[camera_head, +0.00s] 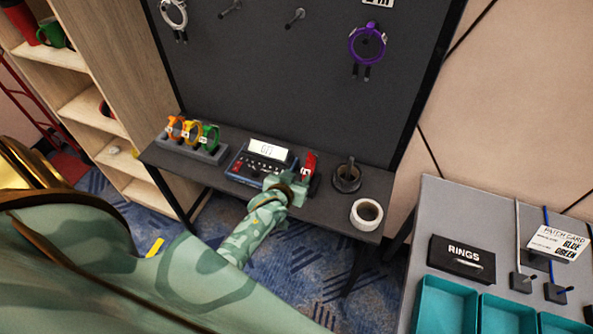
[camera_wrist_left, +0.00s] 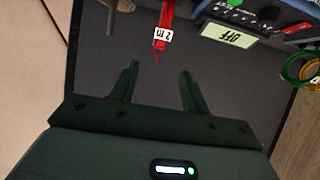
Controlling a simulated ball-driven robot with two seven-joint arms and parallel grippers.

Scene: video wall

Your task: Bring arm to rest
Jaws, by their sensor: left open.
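My left arm comes in from the left in green camouflage. Its gripper (camera_head: 288,186) is over the front edge of the dark shelf (camera_head: 335,210), just in front of a blue-grey control box (camera_head: 255,165). In the wrist view the two dark fingers (camera_wrist_left: 159,72) are apart with nothing between them. The box's lit display (camera_wrist_left: 230,34) reads OFF. A red cable (camera_head: 308,165) with a white tag stands right beside the box, close to the gripper. It also shows beyond the fingertips in the wrist view (camera_wrist_left: 167,15). My right gripper is not in view.
Orange, yellow and green cable coils (camera_head: 192,132) stand in a rack at the shelf's left. A dark round holder (camera_head: 347,178) and a white tape roll (camera_head: 367,213) are at its right. A grey table (camera_head: 418,240) with teal bins (camera_head: 446,303) stands at right.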

